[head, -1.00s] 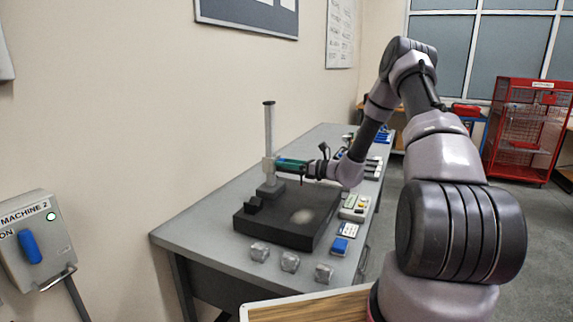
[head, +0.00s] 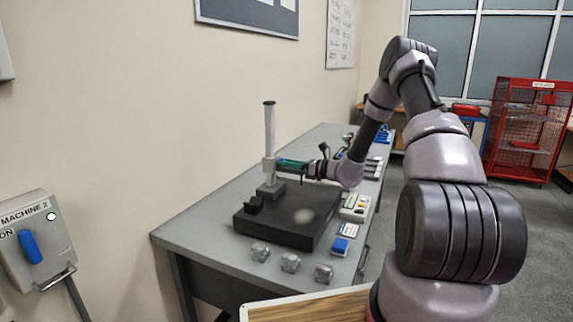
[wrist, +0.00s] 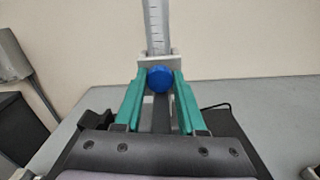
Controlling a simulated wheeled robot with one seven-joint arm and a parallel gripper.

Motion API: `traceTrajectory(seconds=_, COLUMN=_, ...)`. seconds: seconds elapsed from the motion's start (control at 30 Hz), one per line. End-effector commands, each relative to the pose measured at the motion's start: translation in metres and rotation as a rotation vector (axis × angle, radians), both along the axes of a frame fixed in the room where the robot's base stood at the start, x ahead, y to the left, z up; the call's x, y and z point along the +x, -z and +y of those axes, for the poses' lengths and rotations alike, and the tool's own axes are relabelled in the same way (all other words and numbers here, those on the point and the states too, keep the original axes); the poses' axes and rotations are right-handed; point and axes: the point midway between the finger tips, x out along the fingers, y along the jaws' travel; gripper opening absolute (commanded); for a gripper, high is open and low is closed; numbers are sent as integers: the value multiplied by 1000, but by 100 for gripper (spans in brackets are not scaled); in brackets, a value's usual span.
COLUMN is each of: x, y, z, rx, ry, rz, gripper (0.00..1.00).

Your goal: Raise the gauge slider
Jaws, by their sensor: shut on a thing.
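The height gauge stands on a dark plate, with its upright column (head: 269,129) rising from a grey foot (head: 270,190). The gauge slider (head: 268,165) is a light block low on the column; in the wrist view the slider (wrist: 174,62) shows at the column's base, with a blue round knob (wrist: 159,79) on its front. My gripper (head: 279,163) reaches it from the right at slider height. In the wrist view the green fingers of my gripper (wrist: 160,88) lie on both sides of the knob and are shut on it. The scaled column (wrist: 157,28) rises above.
The dark plate (head: 290,218) sits on a grey bench (head: 205,232). The space above the slider along the column is free.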

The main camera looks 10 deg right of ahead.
Motion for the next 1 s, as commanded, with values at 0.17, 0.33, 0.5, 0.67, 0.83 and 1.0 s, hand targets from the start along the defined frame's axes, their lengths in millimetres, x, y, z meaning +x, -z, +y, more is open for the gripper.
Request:
traceTrajectory(seconds=0.17, x=0, y=0, z=-1, rx=-1, ry=1, rz=1, gripper=0)
traceTrajectory(seconds=0.33, x=0, y=0, z=-1, rx=-1, ry=1, rz=1, gripper=0)
traceTrajectory(seconds=0.5, x=0, y=0, z=-1, rx=-1, ry=1, rz=1, gripper=0)
traceTrajectory(seconds=0.67, x=0, y=0, z=-1, rx=-1, ry=1, rz=1, gripper=0)
traceTrajectory(seconds=0.83, x=0, y=-1, z=-1, rx=-2, ry=1, rz=0, gripper=0)
traceTrajectory(seconds=1.0, x=1, y=-27, z=-1, rx=-3, ry=0, rz=-5, gripper=0)
